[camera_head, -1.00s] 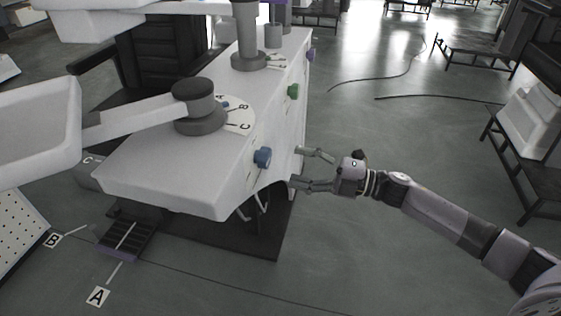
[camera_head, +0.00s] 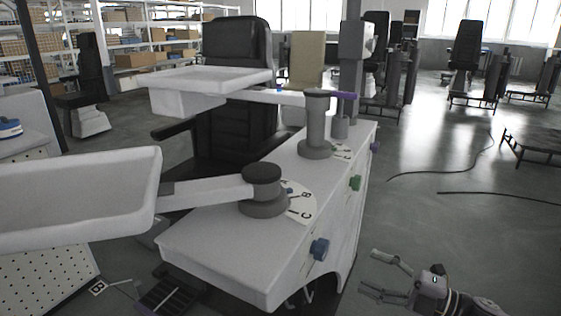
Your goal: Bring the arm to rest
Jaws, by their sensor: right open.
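My right gripper (camera_head: 381,276) is at the lower right of the head view, to the right of the white cabinet (camera_head: 222,257). Its fingers are spread, with nothing between them, and they point left towards the cabinet's side. It looks apart from the cabinet and from the blue knob (camera_head: 319,249) on that side. Most of my right arm is cut off by the bottom edge. My left gripper is not in view.
A white tray (camera_head: 75,224) on a swing arm reaches left from the cabinet's near pivot; a higher tray (camera_head: 211,79) hangs from the far column (camera_head: 316,122). Open grey floor (camera_head: 440,226) lies right of the cabinet.

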